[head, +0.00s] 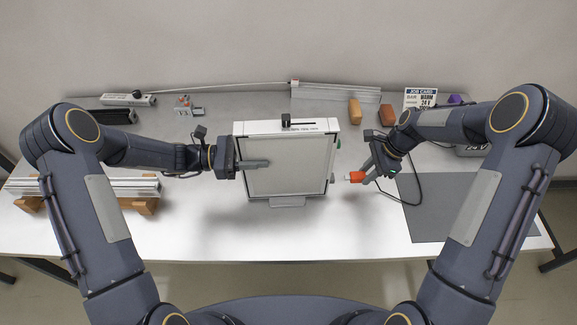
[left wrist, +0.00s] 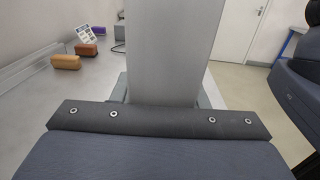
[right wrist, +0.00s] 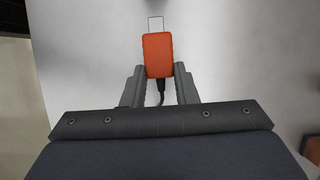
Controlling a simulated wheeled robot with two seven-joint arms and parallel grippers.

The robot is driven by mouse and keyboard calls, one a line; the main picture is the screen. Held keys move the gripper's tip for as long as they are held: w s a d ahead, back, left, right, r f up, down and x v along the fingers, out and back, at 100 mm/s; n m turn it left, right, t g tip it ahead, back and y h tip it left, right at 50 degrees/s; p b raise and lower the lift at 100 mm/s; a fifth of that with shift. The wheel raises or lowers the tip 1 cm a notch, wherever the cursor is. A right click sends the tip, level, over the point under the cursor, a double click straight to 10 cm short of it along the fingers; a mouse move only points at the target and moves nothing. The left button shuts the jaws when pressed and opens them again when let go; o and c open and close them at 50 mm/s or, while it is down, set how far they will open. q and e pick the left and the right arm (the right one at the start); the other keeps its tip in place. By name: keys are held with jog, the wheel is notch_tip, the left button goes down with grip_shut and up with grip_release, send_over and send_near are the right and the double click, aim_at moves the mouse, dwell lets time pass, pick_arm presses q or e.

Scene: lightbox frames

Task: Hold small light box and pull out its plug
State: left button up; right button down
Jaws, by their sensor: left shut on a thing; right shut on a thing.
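The small light box (head: 287,170) stands in the middle of the table, with a white top edge and a grey panel. My left gripper (head: 254,164) is shut on its left side; in the left wrist view the box (left wrist: 170,50) fills the space ahead of the gripper. My right gripper (head: 369,177) is shut on the orange plug (head: 355,177), to the right of the box. In the right wrist view the plug (right wrist: 157,55) sits between the fingers, its cable trailing back. A gap shows between plug and box in the head view.
A grey mat (head: 440,210) lies at the right. Orange and brown blocks (head: 355,111) and a job card (head: 420,98) stand at the back right. A rail on wooden blocks (head: 140,188) lies at the left. The table front is clear.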

dwell(0.4)
jog(key=shift+r, duration=2)
pick_arm(q)
jog(key=o, duration=1.2)
jog(key=a, duration=1.2)
jog(key=shift+s, duration=0.25)
